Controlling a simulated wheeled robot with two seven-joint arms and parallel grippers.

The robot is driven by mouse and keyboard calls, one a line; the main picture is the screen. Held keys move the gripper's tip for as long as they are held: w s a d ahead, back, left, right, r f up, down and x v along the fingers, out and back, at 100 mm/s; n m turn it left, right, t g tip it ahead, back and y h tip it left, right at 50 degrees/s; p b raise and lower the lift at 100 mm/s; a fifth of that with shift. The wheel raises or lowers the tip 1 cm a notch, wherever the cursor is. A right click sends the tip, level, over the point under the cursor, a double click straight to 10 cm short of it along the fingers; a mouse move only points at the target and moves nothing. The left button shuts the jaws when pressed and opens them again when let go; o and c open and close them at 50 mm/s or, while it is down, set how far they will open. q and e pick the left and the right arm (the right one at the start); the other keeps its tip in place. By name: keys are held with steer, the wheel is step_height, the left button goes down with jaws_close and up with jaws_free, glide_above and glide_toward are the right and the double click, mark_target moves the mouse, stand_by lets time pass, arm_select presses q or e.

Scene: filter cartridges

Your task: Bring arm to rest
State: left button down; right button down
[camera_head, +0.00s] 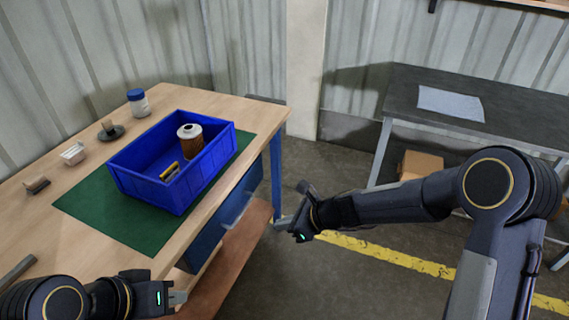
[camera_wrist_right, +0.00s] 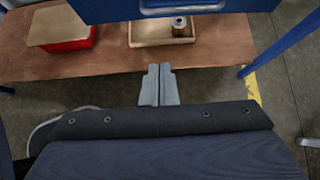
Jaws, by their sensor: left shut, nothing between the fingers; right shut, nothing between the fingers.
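My right arm comes in from the right in the head view. Its gripper (camera_head: 284,222) is shut and empty, held over the floor beside the wooden workbench. In the right wrist view the right gripper's fingers (camera_wrist_right: 158,84) are together, above a lower wooden shelf. My left gripper (camera_head: 178,297) is at the bottom left of the head view, shut and empty, near the bench's front edge. A blue crate (camera_head: 147,186) stands on a green mat (camera_head: 107,213) on the bench. It holds a filter cartridge (camera_head: 190,141) and a smaller yellow and dark item (camera_head: 169,171).
A blue-lidded jar (camera_head: 138,103) and several small items stand along the bench's back. The lower shelf (camera_wrist_right: 60,72) carries a red box (camera_wrist_right: 72,40) and a wooden tray (camera_wrist_right: 205,32). A grey table (camera_head: 480,95) with a cloth (camera_head: 451,103) stands at right. Floor between is open.

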steer(key=s+d+r+n+p, duration=0.1)
steer(key=s+d+r+n, duration=0.25)
steer(key=r, duration=0.25)
steer(key=s+d+r+n+t+p, duration=0.1)
steer(key=s+d+r+n+p, duration=0.15)
steer(key=d+r, duration=0.3)
steer(key=s+d+r+n+p, duration=0.1)
steer(key=s+d+r+n, duration=0.3)
steer(key=r, duration=0.2)
steer(key=s+d+r+n+h+p, duration=0.1)
steer(key=s+d+n+h, duration=0.1)
steer(key=s+d+n, duration=0.3)
steer(key=s+d+r+n+t+h+p, duration=0.1)
steer(key=s+d+n, duration=0.4)
steer(key=s, duration=0.6)
steer(key=d+r+h+p, duration=0.1)
steer(key=h, duration=0.1)
steer(key=shift+s+r+h, duration=0.15)
steer(key=shift+s+h, duration=0.15)
steer(key=shift+s, duration=0.05)
